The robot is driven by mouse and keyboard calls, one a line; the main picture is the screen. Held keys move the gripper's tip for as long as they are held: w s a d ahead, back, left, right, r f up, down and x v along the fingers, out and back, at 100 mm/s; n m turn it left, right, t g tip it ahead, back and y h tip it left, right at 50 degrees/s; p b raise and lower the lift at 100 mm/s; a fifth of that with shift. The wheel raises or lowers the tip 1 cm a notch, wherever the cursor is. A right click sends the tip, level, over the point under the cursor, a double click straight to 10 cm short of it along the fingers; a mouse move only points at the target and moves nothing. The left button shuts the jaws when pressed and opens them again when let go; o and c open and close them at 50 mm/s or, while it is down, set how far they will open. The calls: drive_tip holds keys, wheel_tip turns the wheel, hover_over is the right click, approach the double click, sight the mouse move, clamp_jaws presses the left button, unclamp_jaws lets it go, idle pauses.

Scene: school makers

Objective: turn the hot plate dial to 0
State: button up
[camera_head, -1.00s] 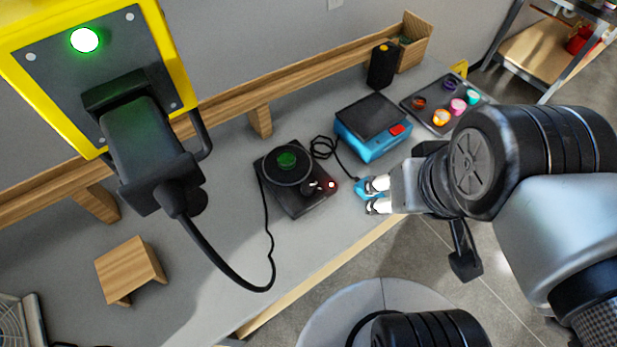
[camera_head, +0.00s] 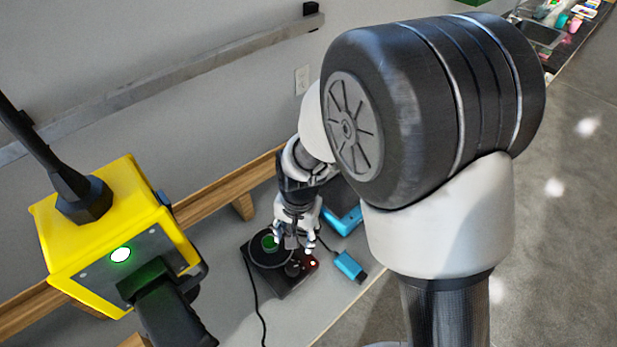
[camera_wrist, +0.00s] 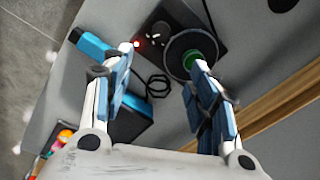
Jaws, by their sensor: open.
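The black hot plate (camera_head: 282,283) sits on the grey bench, with a round plate and a green object on it. Its dark dial (camera_head: 293,268) is beside the round plate, near a glowing red light; the dial's setting is too small to read. My gripper (camera_head: 294,242) is open and points down above the hot plate. In the wrist view my gripper (camera_wrist: 161,62) has its fingers wide apart and nothing between them.
A yellow box (camera_head: 105,225) with a black plug fills the left foreground. A wooden rail (camera_head: 215,197) runs along the wall.

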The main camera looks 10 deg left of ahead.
sight(292, 267)
drive_tip(key=f+b, duration=0.1)
drive_tip(key=f, duration=0.5)
drive_tip(key=a+f+b, duration=0.1)
drive_tip(key=f, duration=0.5)
drive_tip(key=f+b, duration=0.1)
drive_tip(key=f, duration=0.5)
drive_tip(key=shift+w+a+f+b, duration=0.1)
drive_tip(key=shift+a+f+b, duration=0.2)
drive_tip(key=shift+f+b, duration=0.05)
drive_tip(key=c, duration=1.1)
